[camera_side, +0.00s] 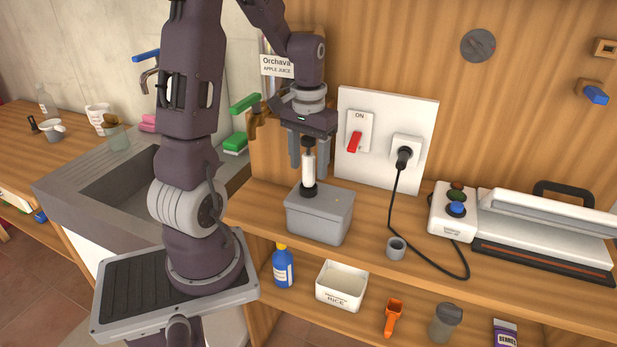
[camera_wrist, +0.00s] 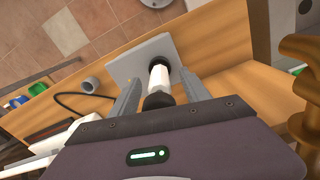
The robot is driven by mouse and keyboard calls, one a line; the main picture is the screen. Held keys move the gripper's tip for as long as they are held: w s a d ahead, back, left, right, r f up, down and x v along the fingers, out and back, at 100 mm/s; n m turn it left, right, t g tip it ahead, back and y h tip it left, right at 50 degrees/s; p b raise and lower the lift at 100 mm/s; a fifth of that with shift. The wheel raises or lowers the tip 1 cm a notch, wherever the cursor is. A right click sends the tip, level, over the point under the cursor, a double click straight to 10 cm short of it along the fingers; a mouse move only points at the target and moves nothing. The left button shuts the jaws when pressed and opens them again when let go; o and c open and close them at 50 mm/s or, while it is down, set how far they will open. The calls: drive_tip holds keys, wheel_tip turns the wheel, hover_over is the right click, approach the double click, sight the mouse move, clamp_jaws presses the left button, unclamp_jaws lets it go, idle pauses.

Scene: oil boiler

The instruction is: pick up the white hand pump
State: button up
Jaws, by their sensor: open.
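The white hand pump (camera_side: 309,170) stands upright on a grey box (camera_side: 318,218) on the wooden counter. It has a white body with a black top and a black base. My gripper (camera_side: 310,160) is above the box, pointing down, with its fingers open around the upper part of the pump. In the wrist view the pump (camera_wrist: 160,80) lies between the two open fingers (camera_wrist: 158,92), with a gap visible beside it. Whether a finger touches it I cannot tell. The grey box also shows in the wrist view (camera_wrist: 130,62) beyond the pump.
A white panel (camera_side: 376,180) with a red switch and a plugged cable stands behind, to the right. A small grey ring (camera_side: 396,248), a button box (camera_side: 453,212) and a sealer machine (camera_side: 545,235) stand rightward on the counter. A sink (camera_side: 115,172) is at left.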

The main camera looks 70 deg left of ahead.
drive_tip(key=shift+f, duration=0.7)
drive_tip(key=shift+c, duration=0.4)
clamp_jaws()
